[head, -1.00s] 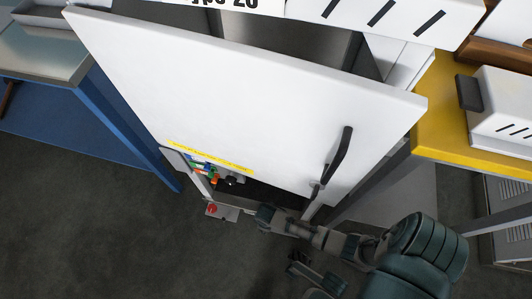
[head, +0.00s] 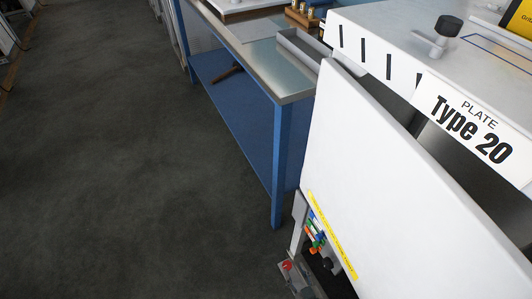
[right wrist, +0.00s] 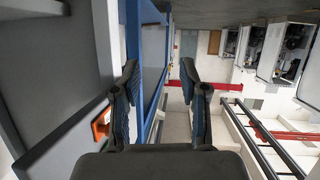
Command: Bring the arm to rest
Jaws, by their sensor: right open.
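My right gripper (right wrist: 160,66) shows in the right wrist view, its two dark fingers apart with nothing between them. A grey panel (right wrist: 50,75) and a blue upright (right wrist: 133,35) are on its left side. No gripper can be made out in the head view, and my left gripper is in neither current view. In the head view, the white door (head: 390,180) of the dispenser fills the right side and stands tilted outward at its top. The label "PLATE Type 20" (head: 470,125) is on the machine behind it.
A blue-legged metal table (head: 278,140) stands left of the door, with a grey tray (head: 300,48) on top. Dark floor (head: 110,170) on the left is clear. Coloured parts (head: 315,232) show below the door. An orange piece (right wrist: 101,123) is left of my right gripper.

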